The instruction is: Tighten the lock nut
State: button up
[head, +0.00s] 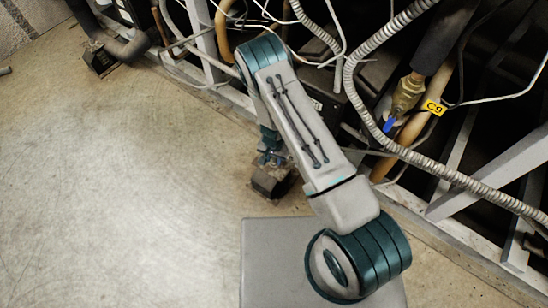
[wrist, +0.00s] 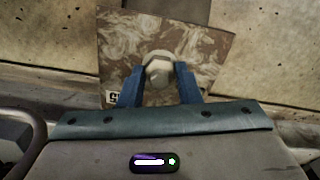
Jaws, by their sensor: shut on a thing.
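The lock nut (wrist: 159,70) is a pale, worn nut in the middle of the wrist view, against a brown mottled plate (wrist: 200,40). The two blue fingers of my gripper (wrist: 160,86) stand on either side of the nut and are shut on it. In the head view my gripper (head: 271,158) is low beside the rack, just above a brown foot block (head: 272,181). The nut itself cannot be made out there. The thread under the nut is hidden in both views.
The rack's pale frame (head: 490,185) runs along the right, with a ribbed conduit (head: 350,75), loose cables and a brass valve (head: 407,92) tagged C9 close to my arm. Another foot block (head: 100,60) stands at the upper left. The concrete floor (head: 120,190) at the left is clear.

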jog(key=m+p, duration=0.1)
jog(key=m, duration=1.1)
jog(key=shift+p, duration=0.3)
dwell(0.3)
jog(key=o, duration=1)
jog(key=shift+c, duration=0.2)
notch_tip(320, 180, up, 14)
jog(key=p, duration=0.4)
jog(key=shift+p, duration=0.4)
jog(key=shift+f, duration=0.1)
